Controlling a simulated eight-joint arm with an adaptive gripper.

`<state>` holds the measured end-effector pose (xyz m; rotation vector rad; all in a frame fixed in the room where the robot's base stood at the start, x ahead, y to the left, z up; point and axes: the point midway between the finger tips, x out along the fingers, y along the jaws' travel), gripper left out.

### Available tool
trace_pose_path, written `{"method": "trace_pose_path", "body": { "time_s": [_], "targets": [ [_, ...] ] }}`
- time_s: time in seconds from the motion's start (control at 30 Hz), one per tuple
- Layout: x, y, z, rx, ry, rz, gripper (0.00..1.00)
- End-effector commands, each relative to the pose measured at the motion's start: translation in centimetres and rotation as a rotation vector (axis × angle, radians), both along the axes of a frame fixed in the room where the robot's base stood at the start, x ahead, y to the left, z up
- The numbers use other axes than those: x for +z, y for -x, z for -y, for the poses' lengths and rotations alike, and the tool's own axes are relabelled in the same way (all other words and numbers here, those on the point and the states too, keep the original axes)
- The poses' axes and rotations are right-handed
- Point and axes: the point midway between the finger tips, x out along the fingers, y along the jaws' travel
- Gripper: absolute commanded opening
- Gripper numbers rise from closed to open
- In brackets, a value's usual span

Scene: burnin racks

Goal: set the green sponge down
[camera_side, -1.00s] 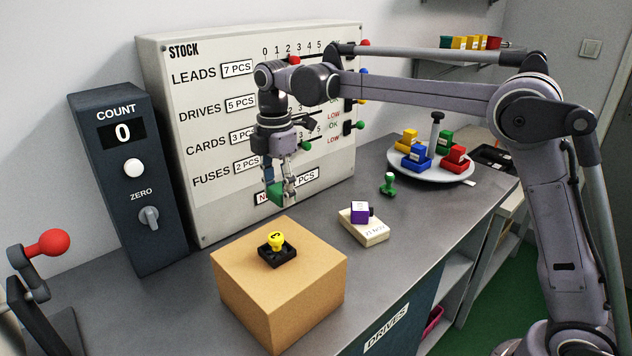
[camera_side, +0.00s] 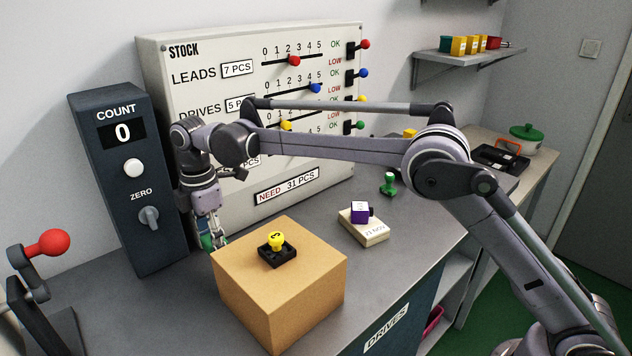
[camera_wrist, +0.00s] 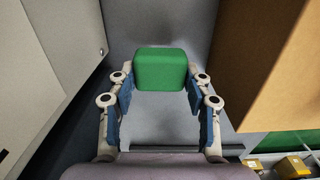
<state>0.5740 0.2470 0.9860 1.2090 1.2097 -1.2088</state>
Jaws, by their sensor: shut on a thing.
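The green sponge (camera_wrist: 161,70) is a rounded green block held between the blue pads of my gripper (camera_wrist: 160,88) in the wrist view. In the side view my gripper (camera_side: 212,238) hangs low behind the left back corner of the cardboard box, beside the dark count unit. There the sponge (camera_side: 207,242) shows only in part, at the fingertips. The box hides what is below it. I cannot tell whether the sponge touches the grey bench.
The cardboard box (camera_side: 265,290) stands close on the right, with a yellow-knobbed black piece (camera_side: 277,250) on top. The count unit (camera_side: 130,200) is close on the left, and the stock board (camera_side: 250,60) stands behind. Bare bench (camera_side: 140,310) lies in front of the count unit.

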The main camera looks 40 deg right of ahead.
Motion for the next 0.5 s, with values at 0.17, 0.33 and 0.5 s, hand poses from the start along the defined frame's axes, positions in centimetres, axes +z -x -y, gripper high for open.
{"method": "trace_pose_path", "body": {
  "time_s": [0.17,0.33,0.5],
  "targets": [
    [-0.8,-0.1,-1.3,0.000,0.000,0.000,0.31],
    [-2.7,-0.2,-1.3,-0.001,0.000,0.000,0.31],
    [-4.6,-0.1,-1.3,-0.001,0.000,0.000,0.31]
  ]
}}
